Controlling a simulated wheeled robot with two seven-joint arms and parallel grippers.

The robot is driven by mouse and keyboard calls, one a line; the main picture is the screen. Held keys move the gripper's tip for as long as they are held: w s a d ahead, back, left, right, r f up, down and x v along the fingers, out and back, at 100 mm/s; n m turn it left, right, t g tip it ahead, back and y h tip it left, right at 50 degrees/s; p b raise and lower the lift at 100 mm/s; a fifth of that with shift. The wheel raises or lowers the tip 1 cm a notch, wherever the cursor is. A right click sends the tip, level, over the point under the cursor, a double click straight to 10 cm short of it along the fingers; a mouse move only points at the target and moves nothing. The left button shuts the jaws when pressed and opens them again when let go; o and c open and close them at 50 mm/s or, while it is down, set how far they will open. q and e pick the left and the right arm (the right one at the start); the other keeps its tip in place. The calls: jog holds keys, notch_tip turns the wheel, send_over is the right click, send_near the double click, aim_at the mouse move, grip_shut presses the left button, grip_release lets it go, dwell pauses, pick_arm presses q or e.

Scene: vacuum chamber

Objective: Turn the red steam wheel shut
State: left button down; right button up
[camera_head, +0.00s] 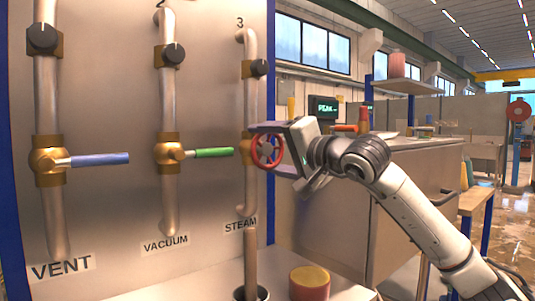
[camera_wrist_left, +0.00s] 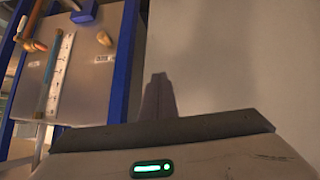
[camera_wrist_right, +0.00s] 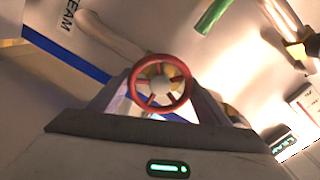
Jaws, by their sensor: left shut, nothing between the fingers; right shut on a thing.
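The red steam wheel (camera_head: 267,152) is on the third pipe, above the STEAM label (camera_head: 241,224). My right gripper (camera_head: 264,150) reaches it from the right and is shut on it. In the right wrist view the red wheel (camera_wrist_right: 160,85) with its pale hub sits between the two fingers of my right gripper (camera_wrist_right: 161,100). The fingers hide part of the wheel in the head view. My left gripper (camera_wrist_left: 158,98) shows only in the left wrist view. Its fingers are together and empty, in front of a plain pale surface.
A blue lever (camera_head: 98,159) is on the VENT pipe and a green lever (camera_head: 213,153) on the VACUUM pipe. Black knobs (camera_head: 42,38) sit above. A red and yellow cylinder (camera_head: 310,283) stands on the ledge below. A small display (camera_head: 323,106) is behind my right arm.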

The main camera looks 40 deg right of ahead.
jog(key=m, duration=0.3)
jog(key=shift+f+m+b, duration=0.15)
jog(key=shift+m+b, duration=0.2)
jog(key=shift+m, duration=0.05)
jog(key=m, duration=0.2)
jog(key=shift+m, duration=0.4)
jog(key=m+b, duration=0.1)
jog(key=m, duration=0.2)
jog(key=shift+m, duration=1.2)
jog(key=shift+a+m+b, duration=0.1)
jog(key=shift+m+b, duration=0.2)
jog(key=shift+m, duration=1.5)
jog(key=m, duration=0.2)
jog(key=shift+m+b, duration=0.3)
jog(key=m, duration=0.4)
jog(key=shift+m+b, duration=0.3)
jog(key=shift+m, duration=1.3)
pick_arm(q)
jog(key=shift+w+d+f+m+g+h, duration=0.15)
jog(key=shift+w+d+f+g, duration=0.2)
jog(key=shift+d+f, duration=0.2)
jog(key=shift+w+d+f+m+g+h, duration=0.15)
jog(key=shift+w+d+f+g, duration=0.1)
jog(key=shift+w+d+f, duration=0.3)
jog(key=shift+s+a+f, duration=0.1)
jog(key=shift+s, duration=0.05)
pick_arm(e)
jog(key=shift+m, duration=0.3)
pick_arm(q)
jog(key=shift+s, duration=0.1)
